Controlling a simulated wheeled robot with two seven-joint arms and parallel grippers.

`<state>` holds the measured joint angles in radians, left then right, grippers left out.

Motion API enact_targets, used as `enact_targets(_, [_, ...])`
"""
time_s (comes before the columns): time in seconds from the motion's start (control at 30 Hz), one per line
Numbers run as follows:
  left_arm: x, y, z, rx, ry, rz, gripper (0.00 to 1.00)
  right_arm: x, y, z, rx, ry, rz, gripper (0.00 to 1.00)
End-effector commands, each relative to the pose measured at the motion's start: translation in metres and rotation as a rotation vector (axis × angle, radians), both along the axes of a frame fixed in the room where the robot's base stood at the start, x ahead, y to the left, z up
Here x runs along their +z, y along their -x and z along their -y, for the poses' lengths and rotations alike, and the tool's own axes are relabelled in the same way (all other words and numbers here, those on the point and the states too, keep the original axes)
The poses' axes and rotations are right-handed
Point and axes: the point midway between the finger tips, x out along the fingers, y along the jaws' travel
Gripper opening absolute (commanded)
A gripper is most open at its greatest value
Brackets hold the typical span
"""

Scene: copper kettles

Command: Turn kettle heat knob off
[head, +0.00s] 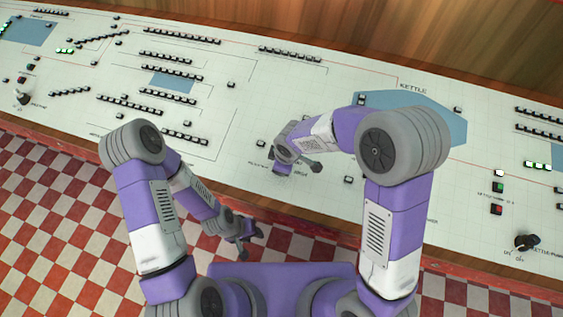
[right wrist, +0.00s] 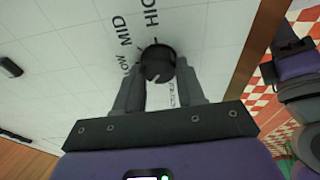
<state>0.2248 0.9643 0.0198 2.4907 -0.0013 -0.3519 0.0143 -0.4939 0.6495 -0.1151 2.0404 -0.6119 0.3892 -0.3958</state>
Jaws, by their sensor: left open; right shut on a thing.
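The heat knob (right wrist: 157,62) is a round black knob on the white panel, with LOW, MID and HIGH (right wrist: 151,18) printed in an arc around its far side in the right wrist view. My right gripper (right wrist: 158,82) has one finger on each side of it and is shut on it. In the head view my right gripper (head: 282,172) points down at the panel near its front edge, and the knob is hidden beneath it. My left gripper (head: 252,236) is open and empty, low over the checkered floor in front of the panel, apart from everything.
The long white control panel (head: 230,120) carries rows of black buttons. A blue KETTLE area (head: 440,118) lies behind my right arm. Another black knob (head: 525,242) sits at far right and one (head: 22,97) at far left. A wooden wall (head: 330,30) stands behind.

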Motion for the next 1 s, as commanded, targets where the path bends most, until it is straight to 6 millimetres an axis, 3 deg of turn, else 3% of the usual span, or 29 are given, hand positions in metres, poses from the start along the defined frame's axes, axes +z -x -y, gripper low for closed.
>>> enact_targets(0.37, [0.000,0.000,0.000,0.000,0.000,0.000,0.43,-0.001,0.001,0.001,0.010,0.004,-0.002,0.08])
enact_targets(0.4, [0.000,0.000,0.000,0.000,0.000,0.000,0.43,-0.001,0.001,0.001,0.010,0.004,-0.002,0.40])
enact_targets(0.57, [0.000,0.000,0.000,0.000,0.000,0.000,0.43,-0.001,0.001,0.000,0.008,0.004,-0.002,0.63])
enact_targets(0.87, [0.001,0.000,0.000,0.000,0.000,0.000,0.43,0.002,0.000,0.000,0.007,0.003,0.001,0.63])
enact_targets(1.0, [0.005,0.000,0.000,0.000,0.000,0.000,0.43,0.018,0.003,0.002,0.007,0.000,0.002,0.63])
